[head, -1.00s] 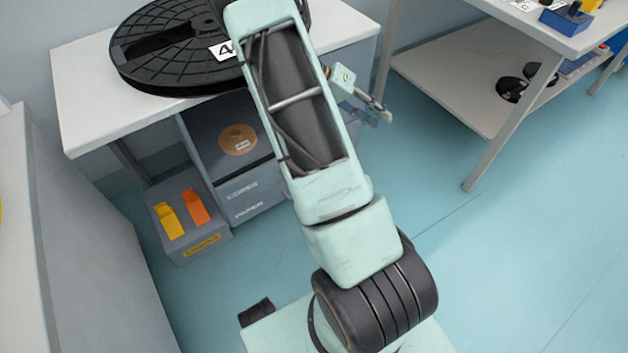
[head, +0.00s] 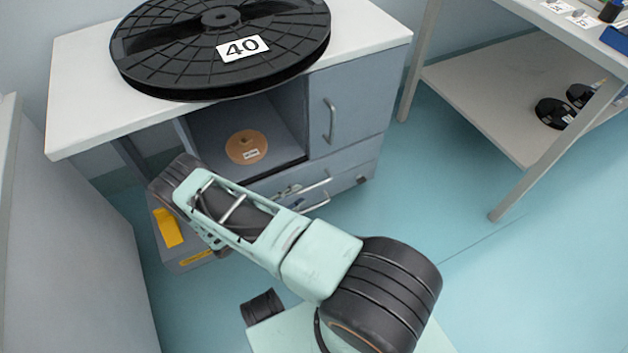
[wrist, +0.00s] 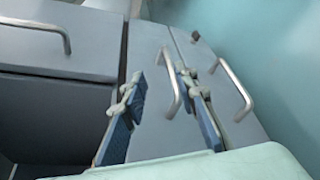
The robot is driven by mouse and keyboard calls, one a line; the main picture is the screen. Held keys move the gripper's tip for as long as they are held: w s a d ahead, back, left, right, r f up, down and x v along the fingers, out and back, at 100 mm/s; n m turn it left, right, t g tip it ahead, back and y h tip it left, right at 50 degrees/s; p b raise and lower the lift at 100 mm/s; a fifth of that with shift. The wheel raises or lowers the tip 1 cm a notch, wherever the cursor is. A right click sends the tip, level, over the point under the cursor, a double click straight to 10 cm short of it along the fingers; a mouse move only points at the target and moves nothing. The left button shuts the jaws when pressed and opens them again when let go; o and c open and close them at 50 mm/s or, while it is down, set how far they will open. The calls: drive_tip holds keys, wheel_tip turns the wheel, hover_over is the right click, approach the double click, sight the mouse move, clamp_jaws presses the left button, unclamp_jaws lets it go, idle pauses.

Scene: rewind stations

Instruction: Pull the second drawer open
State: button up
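Two narrow grey drawers lie one above the other low in the cabinet. The upper drawer (wrist: 148,60) and the lower, second drawer (wrist: 203,62) both look closed. The upper bar handle (wrist: 174,88) and the second drawer's handle (wrist: 236,92) show in the wrist view, where the cabinet appears turned sideways. My gripper (wrist: 160,80) is open, with blue-padded fingers. In that view the upper handle appears between the fingers and the second handle lies right of both; contact cannot be told.
Above the drawers are a door with a handle (head: 331,120) and an open compartment holding a brown disc (head: 246,147). A black reel labelled 40 (head: 220,45) lies on top. A grey bin (head: 178,262) stands lower left. A shelved table (head: 470,110) stands right; floor between is clear.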

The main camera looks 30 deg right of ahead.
sight(311, 189)
drive_tip(key=shift+n+t, duration=0.4)
drive_tip(key=shift+n, duration=0.2)
drive_tip(key=b+x, duration=0.1)
drive_tip(key=x, duration=0.2)
drive_tip(key=f+x, duration=0.1)
drive_tip(key=x, duration=0.2)
drive_tip(key=f+b+x, duration=0.1)
drive_tip(key=x, duration=0.3)
drive_tip(key=shift+a+b, duration=0.3)
clamp_jaws()
